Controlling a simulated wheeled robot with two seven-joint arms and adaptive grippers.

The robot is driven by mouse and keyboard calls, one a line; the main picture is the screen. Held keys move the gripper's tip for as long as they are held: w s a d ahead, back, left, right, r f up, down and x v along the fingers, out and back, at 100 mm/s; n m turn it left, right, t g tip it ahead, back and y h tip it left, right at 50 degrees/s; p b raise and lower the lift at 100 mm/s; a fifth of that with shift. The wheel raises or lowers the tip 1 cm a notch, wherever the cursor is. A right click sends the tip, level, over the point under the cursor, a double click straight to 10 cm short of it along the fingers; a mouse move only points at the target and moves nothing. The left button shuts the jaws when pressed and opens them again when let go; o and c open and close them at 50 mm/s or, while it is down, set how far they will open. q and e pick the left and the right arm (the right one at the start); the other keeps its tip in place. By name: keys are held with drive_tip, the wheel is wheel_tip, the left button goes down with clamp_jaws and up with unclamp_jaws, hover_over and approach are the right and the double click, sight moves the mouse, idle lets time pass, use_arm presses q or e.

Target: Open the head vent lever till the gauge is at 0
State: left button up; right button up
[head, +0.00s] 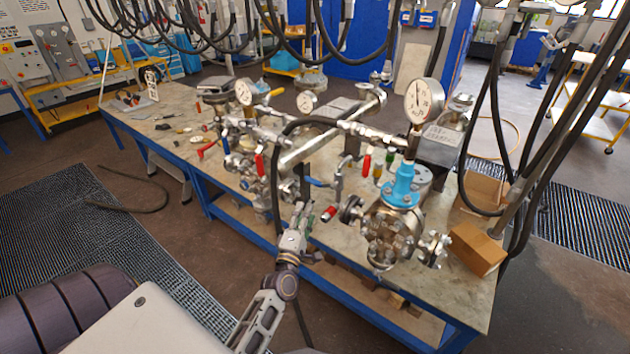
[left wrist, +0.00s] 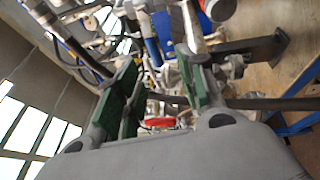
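My left gripper (head: 303,213) is in front of the bench edge, left of the flanged steel vessel (head: 385,235) with the blue fitting (head: 402,186). In the left wrist view its green-padded fingers (left wrist: 162,80) are apart with nothing held between them. A red-ended handle (head: 330,213) is just right of the gripper. A large dial gauge (head: 424,100) stands above the vessel; its needle points roughly up, and the figures are too small to read. I cannot tell which lever is the head vent lever. My right gripper is not in view.
Pipework with red levers (head: 260,166), a blue lever (head: 314,182) and smaller gauges (head: 243,92) crowds the bench (head: 165,112). A cardboard box (head: 478,248) sits at the right end. Black hoses hang on the right. Open floor lies in front of the bench.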

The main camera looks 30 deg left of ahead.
use_arm(q)
drive_tip(key=shift+s+a+r+n, duration=0.2)
drive_tip(key=shift+a+r+n, duration=0.1)
drive_tip(key=shift+r, duration=0.05)
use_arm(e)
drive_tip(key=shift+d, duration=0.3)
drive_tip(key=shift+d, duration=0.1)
use_arm(q)
drive_tip(key=shift+w, duration=0.1)
drive_tip(key=p, duration=0.1)
approach(313, 181)
drive_tip(key=shift+f+x, duration=0.25)
drive_tip(key=shift+x, duration=1.4)
drive_tip(key=shift+f+p+x, duration=0.15)
drive_tip(key=shift+p+x, duration=0.25)
drive_tip(key=shift+x, duration=1.45)
drive_tip(key=shift+f+p+x, duration=0.1)
drive_tip(key=shift+p+x, duration=0.25)
drive_tip(key=shift+x, duration=1.55)
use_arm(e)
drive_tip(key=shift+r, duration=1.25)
use_arm(q)
drive_tip(key=shift+a, duration=0.2)
